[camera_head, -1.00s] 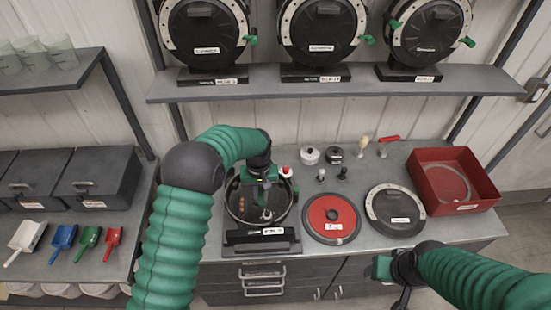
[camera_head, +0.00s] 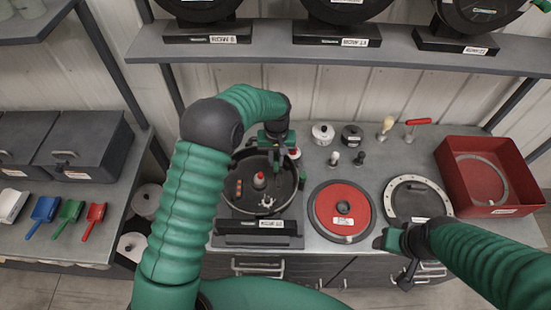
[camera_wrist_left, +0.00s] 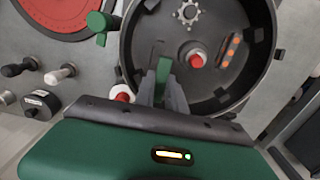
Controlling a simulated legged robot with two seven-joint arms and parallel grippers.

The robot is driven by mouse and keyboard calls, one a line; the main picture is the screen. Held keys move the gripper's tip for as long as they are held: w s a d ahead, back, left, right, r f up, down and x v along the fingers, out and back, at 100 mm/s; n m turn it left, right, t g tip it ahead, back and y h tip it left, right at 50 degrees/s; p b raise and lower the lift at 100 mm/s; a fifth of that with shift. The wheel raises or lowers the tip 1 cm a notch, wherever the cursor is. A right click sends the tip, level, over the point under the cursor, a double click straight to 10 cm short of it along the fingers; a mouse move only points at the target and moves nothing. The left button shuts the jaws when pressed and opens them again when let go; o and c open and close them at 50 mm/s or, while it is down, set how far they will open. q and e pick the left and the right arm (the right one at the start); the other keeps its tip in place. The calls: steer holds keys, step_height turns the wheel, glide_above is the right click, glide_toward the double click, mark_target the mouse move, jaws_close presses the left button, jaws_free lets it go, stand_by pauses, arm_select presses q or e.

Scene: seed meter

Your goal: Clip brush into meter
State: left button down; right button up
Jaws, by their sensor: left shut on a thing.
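The open seed meter (camera_head: 239,207) is a round black housing on a dark stand at the front of the bench. Inside it are a red-topped hub (camera_head: 260,180), orange dots on the left and a small pale star wheel. My left gripper (camera_head: 276,155) is over the meter's back rim. In the left wrist view its fingers (camera_wrist_left: 160,92) are shut on a small green piece (camera_wrist_left: 164,68), apparently the brush, over the meter's (camera_wrist_left: 262,72) inner edge. Its lower end is hidden. My right gripper (camera_head: 390,240) is at the bench's front edge; its jaw opening is unclear.
A red disc (camera_head: 325,218) and a grey-rimmed round cover (camera_head: 400,210) lie right of the meter. A red bin (camera_head: 450,178) stands far right. Small pots, knobs and hand tools stand behind. A shelf (camera_head: 345,64) with more meters overhangs the back.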

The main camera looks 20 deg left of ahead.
arm_select(q)
steer(key=d+f+b, duration=0.2)
steer(key=f, duration=0.1)
steer(key=shift+f+b, duration=0.3)
steer(key=shift+b, duration=0.05)
steer(key=shift+a+f+b, duration=0.3)
steer(key=shift+f+b, duration=0.15)
steer(key=shift+f, duration=0.4)
steer(key=shift+a+f, duration=0.25)
steer(key=shift+a, duration=0.25)
steer(key=shift+d+r, duration=0.2)
steer(key=shift+d, duration=0.45)
steer(key=shift+s+a+f, duration=0.1)
steer(key=shift+a+f, duration=0.1)
steer(key=shift+a, duration=0.2)
arm_select(e)
steer(key=shift+d+f, duration=0.25)
steer(key=shift+f, duration=0.7)
steer(key=shift+d+f, duration=0.2)
steer(key=shift+f, duration=0.75)
arm_select(q)
steer(key=shift+d, duration=0.3)
arm_select(e)
steer(key=shift+d, duration=0.35)
arm_select(q)
steer(key=shift+f, duration=0.1)
arm_select(e)
steer(key=shift+f, duration=0.15)
